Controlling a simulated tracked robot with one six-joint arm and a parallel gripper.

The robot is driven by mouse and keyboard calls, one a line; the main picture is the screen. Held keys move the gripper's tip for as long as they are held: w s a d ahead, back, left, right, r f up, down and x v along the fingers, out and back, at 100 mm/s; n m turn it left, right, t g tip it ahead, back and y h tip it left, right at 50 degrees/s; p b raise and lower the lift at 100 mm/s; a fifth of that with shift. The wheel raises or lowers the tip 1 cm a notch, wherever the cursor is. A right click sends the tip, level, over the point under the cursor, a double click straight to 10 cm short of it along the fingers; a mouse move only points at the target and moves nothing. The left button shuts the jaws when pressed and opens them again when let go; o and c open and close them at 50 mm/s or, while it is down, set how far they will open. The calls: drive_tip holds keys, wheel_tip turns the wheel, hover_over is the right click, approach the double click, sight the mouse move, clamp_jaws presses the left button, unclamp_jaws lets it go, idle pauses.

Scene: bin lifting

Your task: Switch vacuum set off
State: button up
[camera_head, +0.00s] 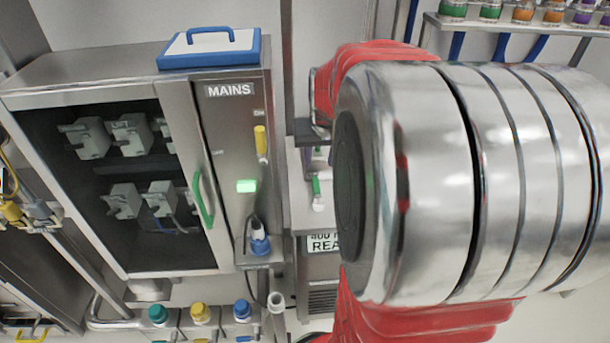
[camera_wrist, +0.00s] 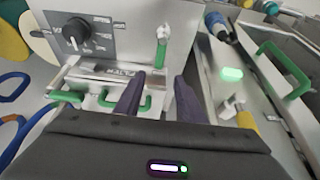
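The wrist view shows a grey panel with a black rotary knob (camera_wrist: 76,32) and a small green-handled lever (camera_wrist: 162,52). I cannot read which unit is the vacuum set. My gripper (camera_wrist: 162,80) has two dark fingers with a gap between them. It is open and empty, its fingertips near the panel's lower edge and a little below the lever in the picture. In the head view a small green lever (camera_head: 316,190) shows on a pale unit between the cabinet and my arm. My silver and red arm hides the gripper and most of that unit there.
A steel MAINS cabinet (camera_head: 232,120) stands at the left, with a green door handle (camera_head: 203,198), lit green indicator (camera_head: 246,186) and yellow switch (camera_head: 261,141). A blue-handled lid (camera_head: 210,48) lies on top. Green handles (camera_wrist: 112,99) stick out beside my fingers.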

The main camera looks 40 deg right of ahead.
sight(315, 183)
drive_tip(key=x, duration=1.3)
drive_tip(key=shift+f, duration=0.2)
drive_tip(key=c, duration=0.9)
clamp_jaws()
drive_tip(key=shift+a, duration=0.15)
